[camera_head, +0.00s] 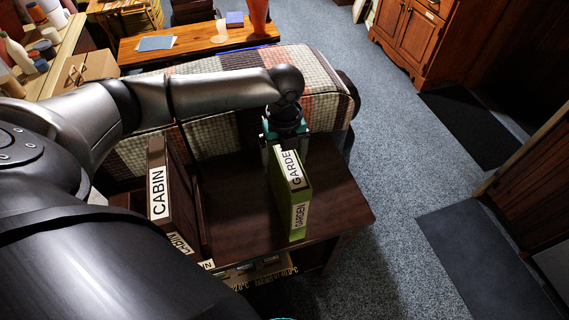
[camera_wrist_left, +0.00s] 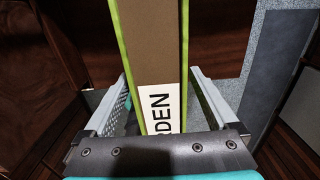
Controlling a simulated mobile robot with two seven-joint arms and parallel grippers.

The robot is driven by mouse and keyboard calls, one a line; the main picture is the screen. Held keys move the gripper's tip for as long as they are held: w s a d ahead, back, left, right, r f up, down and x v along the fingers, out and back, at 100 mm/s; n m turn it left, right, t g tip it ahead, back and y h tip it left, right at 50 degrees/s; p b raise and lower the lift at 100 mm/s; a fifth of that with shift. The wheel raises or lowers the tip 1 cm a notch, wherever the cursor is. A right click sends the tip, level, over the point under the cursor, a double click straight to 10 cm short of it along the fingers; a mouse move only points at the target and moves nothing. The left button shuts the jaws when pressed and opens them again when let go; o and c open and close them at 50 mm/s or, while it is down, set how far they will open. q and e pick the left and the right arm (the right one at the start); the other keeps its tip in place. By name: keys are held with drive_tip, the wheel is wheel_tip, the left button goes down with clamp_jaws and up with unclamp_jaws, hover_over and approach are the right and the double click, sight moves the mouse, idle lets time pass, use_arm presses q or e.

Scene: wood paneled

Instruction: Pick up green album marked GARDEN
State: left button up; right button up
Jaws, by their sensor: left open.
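The green album marked GARDEN (camera_head: 293,208) stands upright on the dark wooden table (camera_head: 235,205), with white labels on its top and its near spine. My left gripper (camera_head: 285,150) is at the far end of the album, coming down from behind it. In the left wrist view the album (camera_wrist_left: 152,60) runs between the two fingers of the left gripper (camera_wrist_left: 158,105). Its green covers and brown page edge show, with part of the label reading "DEN". The fingers are open, with a gap on each side of the album.
A brown album marked CABIN (camera_head: 158,185) stands on the table left of the green one. A checked sofa (camera_head: 235,70) is right behind the table. Bare tabletop lies between the albums. Carpet (camera_head: 380,190) is clear to the right.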

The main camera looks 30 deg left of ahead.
use_arm(q)
clamp_jaws()
idle(0.7)
drive_tip(key=shift+r, duration=0.15)
